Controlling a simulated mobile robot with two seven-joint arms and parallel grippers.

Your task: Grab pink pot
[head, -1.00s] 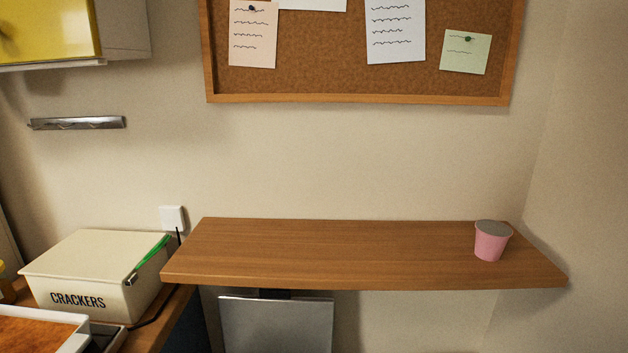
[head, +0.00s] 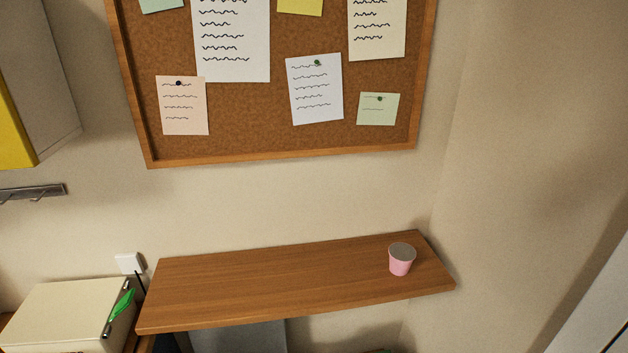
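The pink pot (head: 400,264) is a small pink cup shape with a grey top. It stands upright near the right end of a brown wooden wall shelf (head: 270,287). Nothing touches it or stands beside it on the shelf. Neither of my grippers shows in the head view.
A cream box (head: 62,312) with a green-handled item (head: 121,303) on it stands at the lower left. A corkboard (head: 240,122) with pinned notes hangs above the shelf. A yellow-fronted cabinet (head: 14,127) and a hook rail (head: 33,192) are at the left. The rest of the shelf is clear.

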